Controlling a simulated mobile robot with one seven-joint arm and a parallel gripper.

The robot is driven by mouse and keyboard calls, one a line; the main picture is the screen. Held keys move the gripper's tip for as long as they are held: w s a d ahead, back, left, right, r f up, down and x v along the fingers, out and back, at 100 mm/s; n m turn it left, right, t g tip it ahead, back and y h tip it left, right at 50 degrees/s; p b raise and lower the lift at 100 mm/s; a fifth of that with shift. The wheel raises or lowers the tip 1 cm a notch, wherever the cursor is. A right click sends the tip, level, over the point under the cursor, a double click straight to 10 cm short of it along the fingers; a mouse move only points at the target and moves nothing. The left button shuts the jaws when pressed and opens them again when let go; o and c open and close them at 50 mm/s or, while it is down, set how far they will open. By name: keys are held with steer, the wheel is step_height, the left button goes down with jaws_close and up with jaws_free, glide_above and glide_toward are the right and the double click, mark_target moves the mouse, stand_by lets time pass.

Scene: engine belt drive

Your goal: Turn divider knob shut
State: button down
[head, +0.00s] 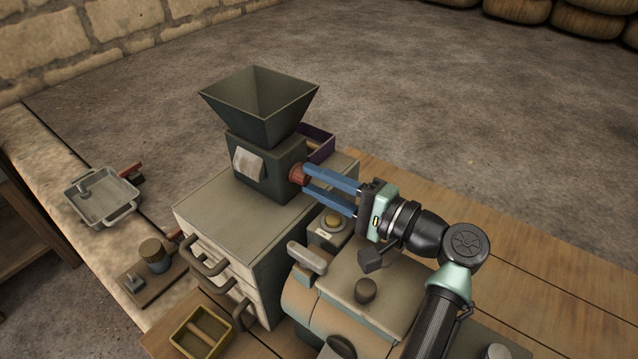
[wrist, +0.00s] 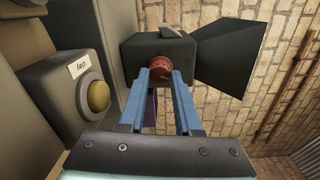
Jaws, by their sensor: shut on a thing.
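The divider knob (head: 298,174) is a small red-brown knob on the right side of the dark hopper box (head: 262,170). It also shows in the wrist view (wrist: 160,68), between the tips of the blue fingers. My gripper (head: 306,184) reaches in from the right and is shut on the knob. In the wrist view both fingertips (wrist: 161,76) sit at the knob's edges. The dark funnel (head: 258,105) stands on top of the box. The knob's turn angle cannot be told.
A yellow button (head: 333,220) on a grey labelled box sits just below my gripper. A grey cabinet (head: 205,262) with drawer handles carries the hopper. A purple bin (head: 322,147) is behind. A yellow tray (head: 183,348) and a metal pan (head: 72,203) lie left.

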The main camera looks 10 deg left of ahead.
stand_by(0.3)
steer(key=c, duration=0.6)
jaws_free()
